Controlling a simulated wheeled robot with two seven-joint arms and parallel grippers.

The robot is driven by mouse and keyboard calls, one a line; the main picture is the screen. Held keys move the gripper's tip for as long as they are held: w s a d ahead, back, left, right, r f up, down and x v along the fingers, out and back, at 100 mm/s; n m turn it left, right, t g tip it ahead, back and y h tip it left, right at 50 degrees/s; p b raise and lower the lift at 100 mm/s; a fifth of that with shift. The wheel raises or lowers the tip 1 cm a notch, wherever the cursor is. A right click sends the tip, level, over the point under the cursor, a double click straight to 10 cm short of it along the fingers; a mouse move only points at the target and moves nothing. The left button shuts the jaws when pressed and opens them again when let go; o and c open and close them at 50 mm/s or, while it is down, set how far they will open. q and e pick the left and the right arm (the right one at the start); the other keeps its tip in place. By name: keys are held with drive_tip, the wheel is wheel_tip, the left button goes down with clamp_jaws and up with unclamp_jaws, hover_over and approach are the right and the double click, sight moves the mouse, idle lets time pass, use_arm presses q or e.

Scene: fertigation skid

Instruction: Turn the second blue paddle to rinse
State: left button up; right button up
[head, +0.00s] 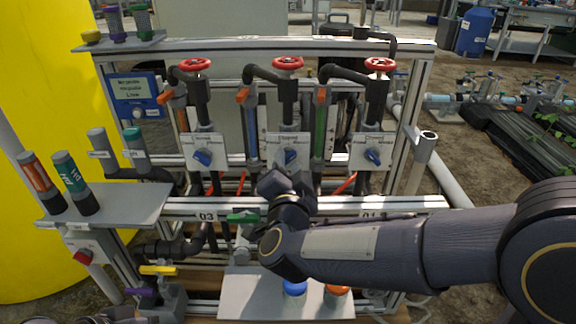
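Three white plates in a row on the frame each carry a blue paddle. The second blue paddle (290,156) is on the middle plate (273,143), below the middle red handwheel, and looks tilted. The small lettering around it is too small to read surely. My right gripper (284,182) is just below and in front of this paddle, with its upper end close to the plate's lower edge. I cannot tell whether it touches the paddle, and its fingers are too dark and foreshortened to read. Dark parts of my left gripper (105,320) show at the bottom left edge, mostly cut off.
The first paddle (203,157) and third paddle (373,157) flank the middle one. Red handwheels (288,63) stand above on black pipes. A rail (400,203) crosses behind my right forearm. A grey shelf (118,203) with two probes and a yellow tank (40,130) are left.

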drive_tip(key=s+p, duration=0.1)
drive_tip(key=s, duration=0.6)
drive_tip(key=shift+s+p, duration=0.3)
drive_tip(key=shift+p, duration=0.1)
